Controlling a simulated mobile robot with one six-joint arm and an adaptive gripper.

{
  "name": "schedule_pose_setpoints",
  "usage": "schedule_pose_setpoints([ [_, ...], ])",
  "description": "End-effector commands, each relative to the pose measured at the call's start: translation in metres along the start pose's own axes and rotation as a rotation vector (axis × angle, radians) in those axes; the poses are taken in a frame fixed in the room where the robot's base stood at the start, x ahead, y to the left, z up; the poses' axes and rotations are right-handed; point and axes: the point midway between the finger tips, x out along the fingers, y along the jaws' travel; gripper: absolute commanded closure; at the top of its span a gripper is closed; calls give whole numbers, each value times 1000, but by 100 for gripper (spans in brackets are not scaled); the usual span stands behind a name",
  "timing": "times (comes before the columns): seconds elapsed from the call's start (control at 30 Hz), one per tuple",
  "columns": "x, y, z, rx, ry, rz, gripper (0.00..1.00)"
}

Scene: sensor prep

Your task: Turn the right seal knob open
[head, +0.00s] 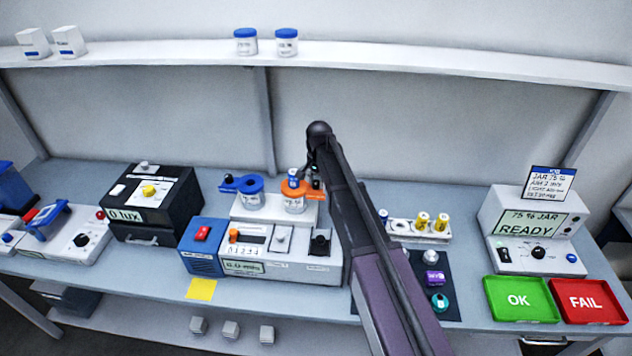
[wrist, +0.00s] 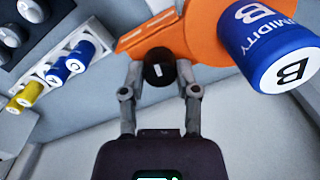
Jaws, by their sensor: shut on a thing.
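The right seal knob (wrist: 158,69) is a round black knob with a short white mark, beside an orange collar (wrist: 205,32) with a flat marked tab. My gripper (wrist: 162,74) has a finger on each side of the knob and is shut on it. A blue and white sensor labelled B, HUMIDITY (wrist: 272,45) is at the orange collar. In the head view the orange right fixture (head: 295,200) stands on the grey bench unit, with my gripper (head: 314,178) at its right; the right knob is mostly hidden there. The left fixture (head: 243,187) is blue, with its own black knob.
A rack (head: 440,236) with yellow and blue vials lies right of my arm. The grey unit with switches (head: 290,262) is below the fixtures. At right are a READY display box (head: 535,224), a green OK tray (head: 520,281) and a red FAIL tray (head: 612,285).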

Motion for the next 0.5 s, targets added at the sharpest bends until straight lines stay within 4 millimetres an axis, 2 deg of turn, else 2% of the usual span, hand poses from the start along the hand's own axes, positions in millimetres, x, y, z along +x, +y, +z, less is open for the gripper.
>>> schedule_pose_setpoints([
  [0.5, 0, 1, 2, 431, 14, 2, 100],
])
